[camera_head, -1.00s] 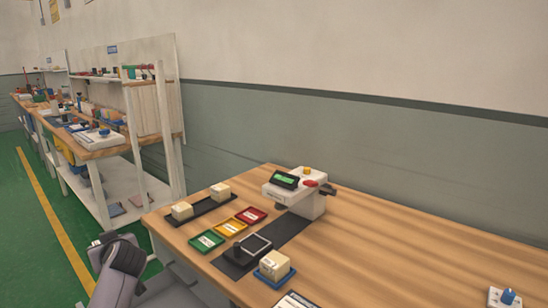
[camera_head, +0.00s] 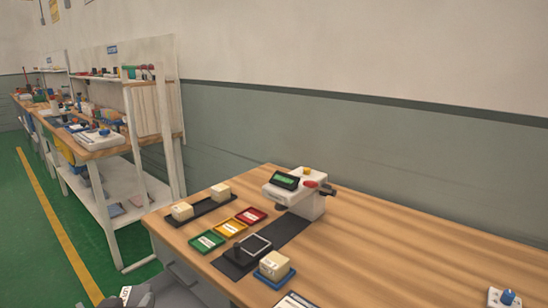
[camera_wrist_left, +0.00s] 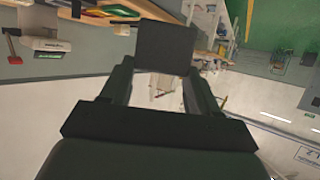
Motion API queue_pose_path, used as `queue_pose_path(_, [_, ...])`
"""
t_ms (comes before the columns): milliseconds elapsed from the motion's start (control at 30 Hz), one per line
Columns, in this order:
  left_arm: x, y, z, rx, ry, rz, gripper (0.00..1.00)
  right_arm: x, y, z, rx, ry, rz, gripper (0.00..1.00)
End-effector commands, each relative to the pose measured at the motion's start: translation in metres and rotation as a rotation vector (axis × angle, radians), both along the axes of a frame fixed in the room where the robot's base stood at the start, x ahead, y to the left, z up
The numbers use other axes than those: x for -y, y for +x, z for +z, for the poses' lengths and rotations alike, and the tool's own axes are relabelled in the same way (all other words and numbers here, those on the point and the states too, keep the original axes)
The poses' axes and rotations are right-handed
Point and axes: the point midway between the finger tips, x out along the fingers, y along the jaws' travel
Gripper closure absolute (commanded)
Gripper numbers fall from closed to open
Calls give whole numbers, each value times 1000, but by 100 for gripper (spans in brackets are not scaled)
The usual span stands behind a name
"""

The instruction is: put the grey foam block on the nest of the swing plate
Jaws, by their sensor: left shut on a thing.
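In the left wrist view my left gripper (camera_wrist_left: 157,76) is shut on a dark grey foam block (camera_wrist_left: 165,46), which sticks out past the fingertips. Its contact faces are partly hidden by the fingers. In the head view only part of my left arm shows at the bottom left edge, and the block cannot be made out there. The swing plate's square nest (camera_head: 255,246), with a pale rim, lies on a dark strip on the wooden table, in front of a white tester (camera_head: 305,200). The nest looks empty. My right gripper is not in view.
Green (camera_head: 206,242), yellow (camera_head: 229,228) and red (camera_head: 251,216) trays lie left of the nest. A blue tray (camera_head: 287,281) holding a cream block stands in front of it. Cream blocks sit on a black tray (camera_head: 205,208) behind. The table's right side (camera_head: 420,255) is mostly clear.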

Motion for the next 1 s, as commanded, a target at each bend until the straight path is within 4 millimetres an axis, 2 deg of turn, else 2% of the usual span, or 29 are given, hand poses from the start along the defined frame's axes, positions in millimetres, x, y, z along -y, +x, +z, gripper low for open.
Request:
queue_pose_path(100, [25,-29,0,0,0,-98,69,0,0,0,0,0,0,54])
queue_pose_path(300, [48,-57,3,1,-1,-191,69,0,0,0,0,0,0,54])
queue_pose_path(467, [54,-62,4,3,-7,-208,69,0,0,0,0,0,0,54])
queue_pose_path(1000, [53,-61,4,4,-3,-206,69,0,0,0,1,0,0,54])
